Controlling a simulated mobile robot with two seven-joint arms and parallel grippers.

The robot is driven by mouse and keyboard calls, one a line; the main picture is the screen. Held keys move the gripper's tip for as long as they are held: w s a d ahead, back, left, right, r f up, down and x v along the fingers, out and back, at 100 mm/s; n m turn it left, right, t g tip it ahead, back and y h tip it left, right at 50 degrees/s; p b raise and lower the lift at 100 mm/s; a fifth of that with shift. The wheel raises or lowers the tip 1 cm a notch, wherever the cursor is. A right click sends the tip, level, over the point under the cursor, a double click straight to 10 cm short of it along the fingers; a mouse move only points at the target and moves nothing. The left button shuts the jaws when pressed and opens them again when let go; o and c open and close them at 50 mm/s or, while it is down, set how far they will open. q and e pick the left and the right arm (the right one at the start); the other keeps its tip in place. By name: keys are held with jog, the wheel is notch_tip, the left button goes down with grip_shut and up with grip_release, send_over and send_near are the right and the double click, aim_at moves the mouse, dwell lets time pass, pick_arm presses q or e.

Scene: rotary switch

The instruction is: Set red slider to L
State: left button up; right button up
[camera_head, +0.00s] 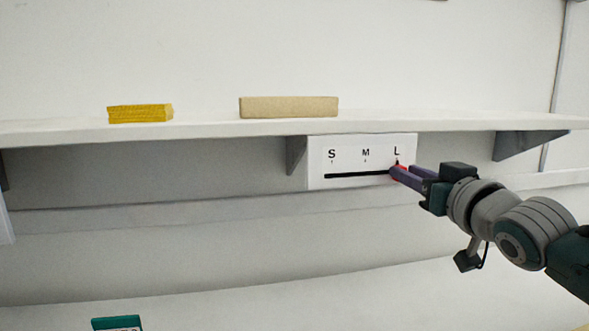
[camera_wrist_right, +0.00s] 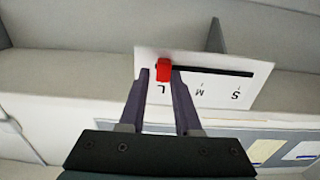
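The white panel (camera_head: 350,151) marked S, M and L is mounted under the shelf, with a black slot (camera_head: 355,175). The red slider (camera_wrist_right: 163,71) sits at the L end of the slot, in line with the L mark, in the upside-down right wrist view. Only a bit of the slider (camera_head: 401,167) shows in the head view; the purple fingers hide the rest. My right gripper (camera_head: 396,171) is at the slider, its fingertips (camera_wrist_right: 160,71) on either side of it. The right-hand finger in the wrist view is close to it; contact is unclear. My left gripper is not in view.
The white shelf (camera_head: 210,129) runs above the panel and bears a yellow block (camera_head: 139,114) and a beige block (camera_head: 288,107). Dark brackets (camera_head: 296,155) support it. A teal object (camera_head: 117,323) shows at the bottom edge. The space left of the panel is clear.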

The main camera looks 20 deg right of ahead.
jog(key=o, duration=0.3)
jog(key=shift+d, duration=0.15)
jog(key=shift+o, duration=0.4)
jog(key=shift+s, duration=0.1)
jog(key=v, duration=0.9)
jog(key=shift+s, duration=0.4)
